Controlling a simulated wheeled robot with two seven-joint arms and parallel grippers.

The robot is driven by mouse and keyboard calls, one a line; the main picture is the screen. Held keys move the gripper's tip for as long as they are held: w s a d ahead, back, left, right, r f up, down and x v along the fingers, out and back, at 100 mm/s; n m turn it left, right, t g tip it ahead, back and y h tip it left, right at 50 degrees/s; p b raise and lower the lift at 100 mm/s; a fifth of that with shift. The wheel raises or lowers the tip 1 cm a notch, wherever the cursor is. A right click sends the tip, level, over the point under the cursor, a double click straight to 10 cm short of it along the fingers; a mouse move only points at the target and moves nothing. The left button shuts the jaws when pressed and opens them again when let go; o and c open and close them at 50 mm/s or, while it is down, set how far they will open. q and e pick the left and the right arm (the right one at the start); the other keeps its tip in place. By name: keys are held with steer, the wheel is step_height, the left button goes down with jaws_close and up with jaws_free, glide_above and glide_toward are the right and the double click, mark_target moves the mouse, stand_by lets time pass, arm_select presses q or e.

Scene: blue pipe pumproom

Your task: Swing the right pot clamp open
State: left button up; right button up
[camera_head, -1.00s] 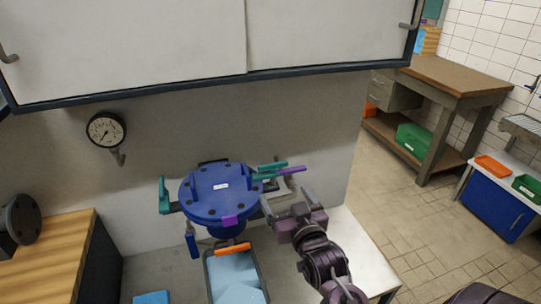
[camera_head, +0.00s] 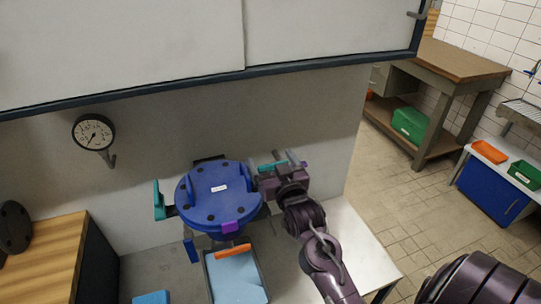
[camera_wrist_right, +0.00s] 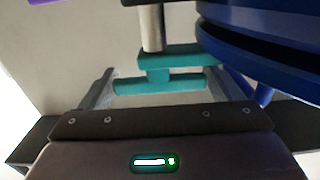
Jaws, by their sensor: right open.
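The blue pot lid (camera_head: 215,205) sits on the pot in the middle of the bench. It also shows at the right of the right wrist view (camera_wrist_right: 270,30). The right clamp (camera_head: 270,167) is teal and mostly hidden behind my right gripper (camera_head: 279,162) in the head view. In the right wrist view the clamp's teal crossbar (camera_wrist_right: 160,86) lies between my two spread fingers. My right gripper is open around it; I cannot tell whether either finger touches it. A second teal clamp (camera_head: 158,200) stands at the lid's left side. My left gripper is not in view.
A tray (camera_head: 235,275) with light blue contents and an orange handle stands in front of the pot. A pressure gauge (camera_head: 93,132) is on the back wall. A cabinet (camera_head: 120,50) overhangs the bench. Bare bench (camera_head: 345,245) lies to the right.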

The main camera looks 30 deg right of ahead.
steer(key=shift+w+d+r, duration=0.1)
steer(key=shift+w, duration=0.4)
steer(key=c, duration=0.7)
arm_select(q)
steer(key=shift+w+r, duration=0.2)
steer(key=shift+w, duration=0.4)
